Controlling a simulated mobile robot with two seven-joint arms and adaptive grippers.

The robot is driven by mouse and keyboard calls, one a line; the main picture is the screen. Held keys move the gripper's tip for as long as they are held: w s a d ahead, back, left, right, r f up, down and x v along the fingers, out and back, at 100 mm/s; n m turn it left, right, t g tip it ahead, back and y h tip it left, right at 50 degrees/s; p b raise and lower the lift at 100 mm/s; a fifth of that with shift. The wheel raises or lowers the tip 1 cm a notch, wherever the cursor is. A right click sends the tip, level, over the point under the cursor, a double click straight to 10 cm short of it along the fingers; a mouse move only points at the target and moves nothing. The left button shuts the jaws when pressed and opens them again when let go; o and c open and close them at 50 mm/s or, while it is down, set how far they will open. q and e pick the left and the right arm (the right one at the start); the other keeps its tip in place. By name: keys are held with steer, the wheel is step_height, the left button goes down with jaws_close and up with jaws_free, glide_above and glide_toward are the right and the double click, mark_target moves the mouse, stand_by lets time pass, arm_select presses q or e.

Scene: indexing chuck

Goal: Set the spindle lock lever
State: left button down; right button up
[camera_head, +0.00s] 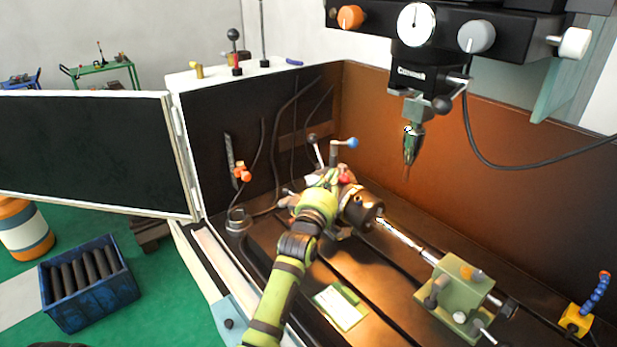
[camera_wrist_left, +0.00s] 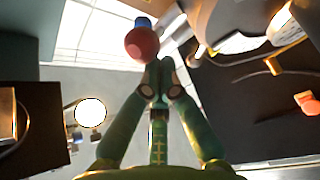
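The indexing chuck (camera_head: 360,209) stands on the machine table, and a bright bar runs from it to the tailstock. A red ball knob (camera_head: 345,178) shows at its top; a lever with a blue ball (camera_head: 352,143) and one with a dark ball (camera_head: 312,138) rise behind. I cannot tell which is the spindle lock lever. My left gripper (camera_head: 331,180) is at the chuck, partly hidden by its wrist. In the left wrist view its fingers (camera_wrist_left: 158,78) are together, with the red knob (camera_wrist_left: 142,43) just beyond the tips. Nothing shows between them. My right gripper is out of view.
The spindle head (camera_head: 415,75) hangs above with a pointed tool (camera_head: 411,145). A green tailstock (camera_head: 459,295) stands at the right. An orange-handled valve (camera_head: 242,173) is on the left wall. The open door (camera_head: 85,150) is at the left. A pale plate (camera_head: 341,306) lies on the table.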

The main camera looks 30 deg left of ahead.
mark_target(345, 182)
arm_select(q)
steer(key=shift+w+d+f, duration=0.1)
steer(key=shift+d, duration=0.6)
steer(key=shift+w+d+p, duration=0.35)
steer(key=shift+d+p, duration=0.1)
steer(key=shift+d, duration=0.4)
steer(key=shift+d+f, duration=0.1)
